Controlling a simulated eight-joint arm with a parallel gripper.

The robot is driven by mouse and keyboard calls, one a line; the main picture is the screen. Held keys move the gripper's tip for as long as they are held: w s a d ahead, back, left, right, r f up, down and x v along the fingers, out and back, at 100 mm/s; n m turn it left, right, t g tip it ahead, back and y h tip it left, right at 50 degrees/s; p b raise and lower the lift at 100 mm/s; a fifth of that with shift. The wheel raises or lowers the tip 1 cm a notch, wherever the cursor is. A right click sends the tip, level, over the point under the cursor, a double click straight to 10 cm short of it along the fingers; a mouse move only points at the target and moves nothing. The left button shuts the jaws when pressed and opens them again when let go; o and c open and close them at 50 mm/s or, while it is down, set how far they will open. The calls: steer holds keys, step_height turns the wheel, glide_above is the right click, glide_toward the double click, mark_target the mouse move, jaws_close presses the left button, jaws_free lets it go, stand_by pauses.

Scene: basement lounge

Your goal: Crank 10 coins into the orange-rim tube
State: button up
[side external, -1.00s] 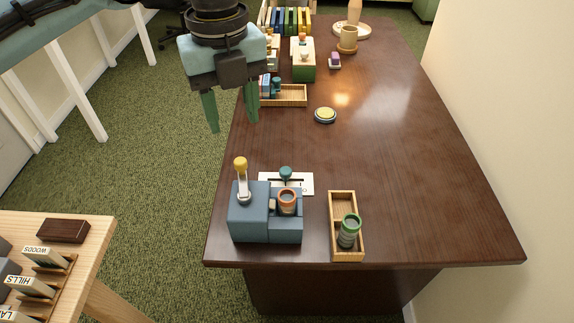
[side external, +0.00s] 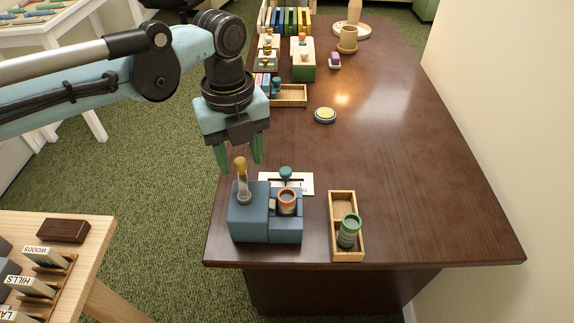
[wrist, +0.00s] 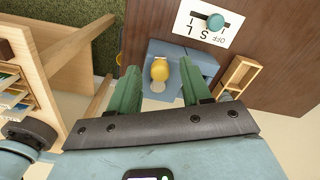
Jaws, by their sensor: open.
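A blue coin machine (side external: 250,212) stands on the near left part of the dark table. Its crank has a yellow knob (side external: 241,164) on top and stands upright. The orange-rim tube (side external: 287,201) sits in the machine's right part; I cannot tell how many coins are in it. My gripper (side external: 240,165) is open and empty, its green fingers pointing down around or just above the yellow knob. In the wrist view the knob (wrist: 160,70) shows between and beyond the two fingertips, with no clear contact. The orange-rim tube is not visible in the wrist view.
A white plate with a teal selector knob (side external: 286,173) lies behind the machine, lettered in the wrist view. A wooden tray (side external: 333,205) holding a green-rim tube (side external: 349,231) stands to its right. A yellow-topped round button (side external: 325,115) sits farther back. The table's right side is clear.

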steer(key=shift+c, duration=0.4)
jaws_close()
